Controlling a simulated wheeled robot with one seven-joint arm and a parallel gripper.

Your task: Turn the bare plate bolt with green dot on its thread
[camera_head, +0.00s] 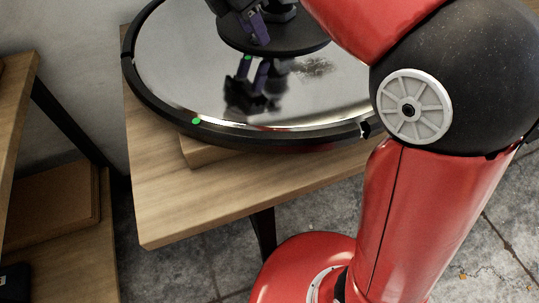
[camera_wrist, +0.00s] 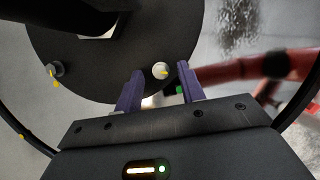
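The bare plate is a black round disc (camera_wrist: 105,60) above a mirror-like round surface; it also shows in the head view (camera_head: 290,47). A small green patch (camera_wrist: 180,89) shows beside my right finger, partly hidden; a green dot (camera_head: 248,57) shows by the plate's edge in the head view. My gripper (camera_wrist: 159,72) is open, its purple fingers on either side of the pale bolt with gaps showing. It also shows in the head view (camera_head: 254,27). The bolt's thread is not clearly visible.
Another bolt (camera_wrist: 57,69) with a yellow dot is at the plate's left. The mirror's black rim (camera_head: 155,98) carries a green dot and rests over a wooden block on the wooden table (camera_head: 170,205). My red arm covers the right side. A wooden shelf stands left.

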